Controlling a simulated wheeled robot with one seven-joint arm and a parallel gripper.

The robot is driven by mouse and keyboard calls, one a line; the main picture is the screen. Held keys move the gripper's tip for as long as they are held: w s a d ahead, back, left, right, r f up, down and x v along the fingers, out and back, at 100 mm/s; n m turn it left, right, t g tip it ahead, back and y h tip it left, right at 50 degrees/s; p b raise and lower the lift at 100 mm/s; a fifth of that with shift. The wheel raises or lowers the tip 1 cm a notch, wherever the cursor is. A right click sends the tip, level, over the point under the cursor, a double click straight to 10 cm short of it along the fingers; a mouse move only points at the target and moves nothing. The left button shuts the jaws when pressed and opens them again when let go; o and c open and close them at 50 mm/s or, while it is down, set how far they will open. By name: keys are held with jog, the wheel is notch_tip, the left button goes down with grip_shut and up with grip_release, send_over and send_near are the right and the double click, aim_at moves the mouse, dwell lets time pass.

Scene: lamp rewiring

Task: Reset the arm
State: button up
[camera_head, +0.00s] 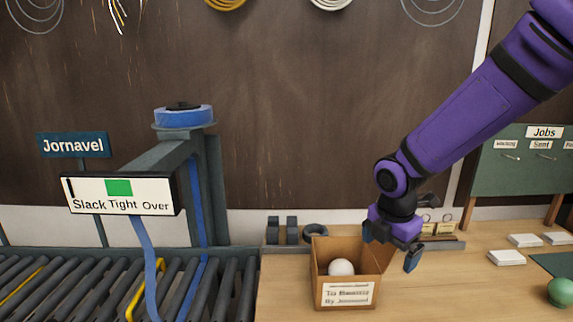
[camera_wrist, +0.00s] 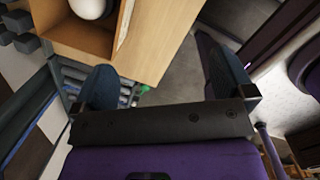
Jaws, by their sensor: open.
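My purple arm comes in from the upper right in the head view. My gripper (camera_head: 391,250) is above the table at the right rim of a cardboard box (camera_head: 346,297). Its jaws are apart, and nothing shows between them. In the wrist view my gripper (camera_wrist: 165,85) has its two dark blue fingers spread wide over the table edge and the floor. The box (camera_wrist: 92,45) shows at the top left there, with a white ball (camera_wrist: 90,6) inside. The ball also shows in the head view (camera_head: 341,267).
A roller conveyor (camera_head: 60,285) and a tension gauge sign (camera_head: 118,194) reading "Slack Tight Over" stand at the left. A blue strap roll (camera_head: 184,116) tops a post. White card stacks (camera_head: 507,257), a green ball (camera_head: 561,292) and a Jobs board (camera_head: 525,160) are at the right.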

jog(key=s+d+r+m+t, duration=0.2)
jog(key=s+d+r+m, duration=0.2)
jog(key=s+r+m, duration=0.4)
jog(key=s+d+r+m+t, duration=0.1)
jog(key=s+d+r+m, duration=0.4)
jog(key=s+r+m, duration=0.4)
jog(key=s+m, duration=0.3)
jog(key=m, duration=0.4)
jog(key=shift+r+m+t+y, duration=0.15)
jog(key=shift+m+t+y, duration=0.15)
jog(key=shift+t+y, duration=0.1)
